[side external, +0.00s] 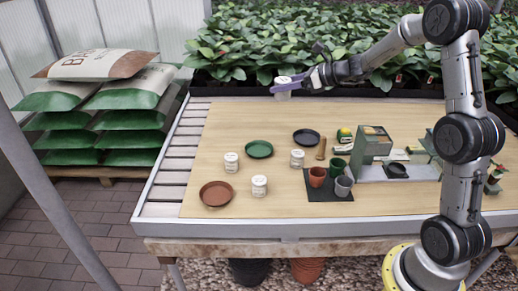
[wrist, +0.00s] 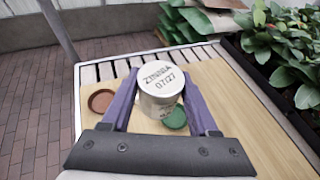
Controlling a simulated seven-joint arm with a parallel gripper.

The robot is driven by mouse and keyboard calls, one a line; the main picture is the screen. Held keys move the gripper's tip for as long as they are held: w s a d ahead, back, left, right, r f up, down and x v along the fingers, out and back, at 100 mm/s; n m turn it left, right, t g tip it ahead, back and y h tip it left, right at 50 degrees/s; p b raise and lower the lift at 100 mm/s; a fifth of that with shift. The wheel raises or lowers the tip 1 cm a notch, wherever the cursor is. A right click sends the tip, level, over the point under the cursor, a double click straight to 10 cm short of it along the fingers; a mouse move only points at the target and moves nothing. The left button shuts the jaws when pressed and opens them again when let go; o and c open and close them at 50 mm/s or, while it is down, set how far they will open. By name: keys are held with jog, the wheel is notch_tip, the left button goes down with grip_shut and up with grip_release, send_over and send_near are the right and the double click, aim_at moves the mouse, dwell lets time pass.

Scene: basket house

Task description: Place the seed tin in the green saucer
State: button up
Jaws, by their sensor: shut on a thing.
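My gripper (side external: 284,87) has purple fingers closed around a white, metal-sided seed tin (side external: 282,96), held upright in the air towards the back of the bench. In the wrist view the tin (wrist: 160,84) sits between the fingers, its lid reading "ZINNIA 07/27". The green saucer (side external: 259,149) lies empty on the bench top, apart from the held tin and nearer the front in the side view.
Three other white tins (side external: 231,162) stand around the green saucer. A terracotta saucer (side external: 215,193) is front left, and a black saucer (side external: 306,137) is to the right. Small pots (side external: 317,177) stand on a dark mat. Leafy plants (side external: 250,40) line the bench's back edge.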

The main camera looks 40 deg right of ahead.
notch_tip(320, 180, down, 16)
send_over(258, 151)
jog(key=s, duration=0.1)
notch_tip(258, 151, down, 9)
jog(key=shift+s+a+r, duration=0.1)
jog(key=shift+s+a, duration=0.05)
jog(key=shift+w+f, duration=0.5)
jog(key=shift+f, duration=1.7)
jog(key=o, duration=1.4)
jog(key=shift+f, duration=0.15)
jog(key=shift+c, duration=0.2)
